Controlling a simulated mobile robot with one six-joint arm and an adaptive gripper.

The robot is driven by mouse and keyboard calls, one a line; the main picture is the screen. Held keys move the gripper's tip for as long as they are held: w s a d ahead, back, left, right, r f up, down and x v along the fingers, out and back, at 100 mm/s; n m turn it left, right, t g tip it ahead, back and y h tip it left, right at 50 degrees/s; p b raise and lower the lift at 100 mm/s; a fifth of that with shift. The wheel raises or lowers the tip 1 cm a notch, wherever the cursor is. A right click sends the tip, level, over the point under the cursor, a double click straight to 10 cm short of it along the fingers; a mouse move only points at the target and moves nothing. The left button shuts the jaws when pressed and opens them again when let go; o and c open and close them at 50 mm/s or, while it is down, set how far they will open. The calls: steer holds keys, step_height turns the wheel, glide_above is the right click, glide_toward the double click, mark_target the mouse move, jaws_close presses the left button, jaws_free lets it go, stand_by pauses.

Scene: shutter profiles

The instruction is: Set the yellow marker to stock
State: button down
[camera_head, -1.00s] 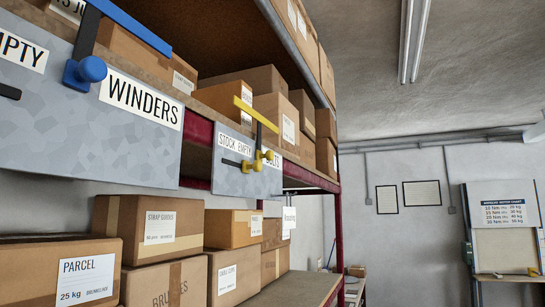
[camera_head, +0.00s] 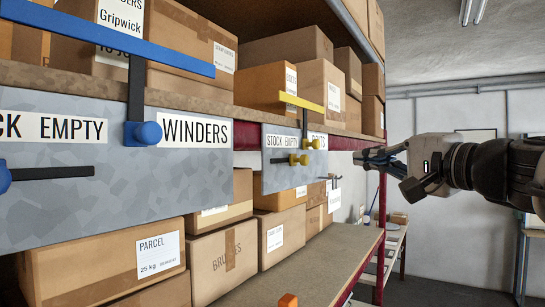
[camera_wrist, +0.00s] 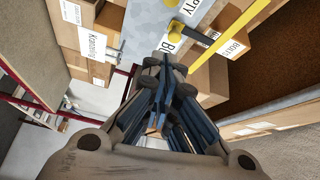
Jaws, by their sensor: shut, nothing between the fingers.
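The yellow marker is on a small grey panel (camera_head: 268,178) on the shelf front. Its yellow bar (camera_head: 301,102) tops a dark upright stem with a yellow knob (camera_head: 315,143) at its foot, beside the partly covered BOLTS label (camera_head: 318,136). The STOCK EMPTY label (camera_head: 283,141) is to the left. A lower yellow knob (camera_head: 304,159) sits on a dark horizontal lever. My gripper (camera_head: 360,158) is shut and empty, right of the panel and apart from the knobs in the head view. In the wrist view my fingers (camera_wrist: 158,72) are together, with the yellow bar (camera_wrist: 215,45) and a yellow knob (camera_wrist: 173,26) beyond.
A larger panel (camera_head: 90,190) at left carries a WINDERS label, a blue bar (camera_head: 110,40) and blue knob (camera_head: 148,132). Boxes (camera_head: 155,262) fill the shelves above and below the panels. A dark red post (camera_head: 381,200) stands near my gripper.

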steer(key=f+p+x, duration=0.1)
steer(key=p+x, duration=0.2)
steer(key=x, duration=0.8)
steer(key=b, duration=0.4)
glide_toward(300, 160)
steer(key=x, duration=0.5)
steer(key=shift+s+a+r, duration=0.1)
steer(key=shift+a+r, duration=0.2)
steer(key=shift+a, duration=0.05)
